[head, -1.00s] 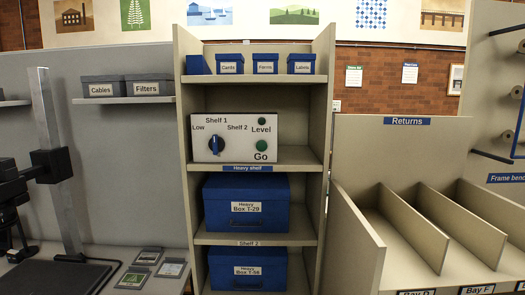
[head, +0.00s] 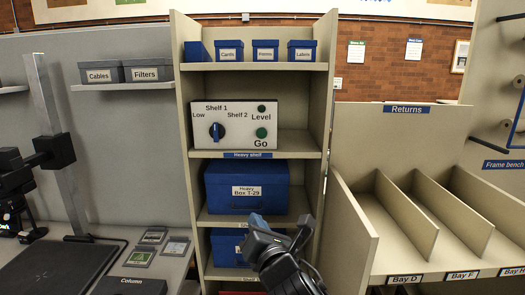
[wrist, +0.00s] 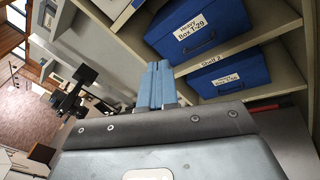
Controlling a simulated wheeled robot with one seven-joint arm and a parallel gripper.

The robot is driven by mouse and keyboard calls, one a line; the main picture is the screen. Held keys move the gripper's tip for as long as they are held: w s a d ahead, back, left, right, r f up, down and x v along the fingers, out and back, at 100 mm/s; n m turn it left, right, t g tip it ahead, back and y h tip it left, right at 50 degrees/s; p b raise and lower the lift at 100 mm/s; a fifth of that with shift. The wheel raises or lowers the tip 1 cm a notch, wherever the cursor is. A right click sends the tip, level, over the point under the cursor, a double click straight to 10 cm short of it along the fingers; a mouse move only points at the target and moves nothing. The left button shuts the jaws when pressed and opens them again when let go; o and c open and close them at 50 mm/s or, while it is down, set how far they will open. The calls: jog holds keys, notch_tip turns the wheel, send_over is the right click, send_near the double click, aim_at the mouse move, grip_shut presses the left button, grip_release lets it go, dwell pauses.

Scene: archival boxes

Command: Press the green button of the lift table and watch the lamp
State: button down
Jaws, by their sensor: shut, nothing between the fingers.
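The white control panel (head: 235,112) stands on a shelf of the tall beige rack. Its green Go button (head: 262,133) is at the lower right, fully visible. The Level lamp (head: 262,109) above it looks dark green, with no clear glow. A blue knob (head: 217,131) sits at the left among the labels Low, Shelf 1 and Shelf 2; it looks upright. My gripper (head: 257,222) is below the panel, in front of the lower blue boxes and apart from the button. Its blue fingers (wrist: 157,85) are together and empty in the wrist view.
Blue Box T-29 (head: 246,187) sits under the panel, with another blue box (head: 226,247) on the shelf below, partly hidden by my arm. The Returns bays (head: 407,109) stand at the right. A bench with a dark mat (head: 60,270) is at the left.

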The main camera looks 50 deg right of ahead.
aim_at(262, 134)
jog(key=w+d+r+n+g+h+p, duration=0.1)
jog(key=w+d+r+n+g+h, duration=0.1)
jog(key=d+r, duration=0.6)
notch_tip(262, 134, up, 4)
jog(key=shift+w+f+n+h, duration=0.15)
jog(key=shift+w+n+h, duration=0.45)
jog(key=shift+w+h, duration=0.5)
jog(key=shift+d, duration=0.1)
jog(key=p+x, duration=0.2)
jog(key=x, duration=1.2)
jog(key=shift+f, duration=0.1)
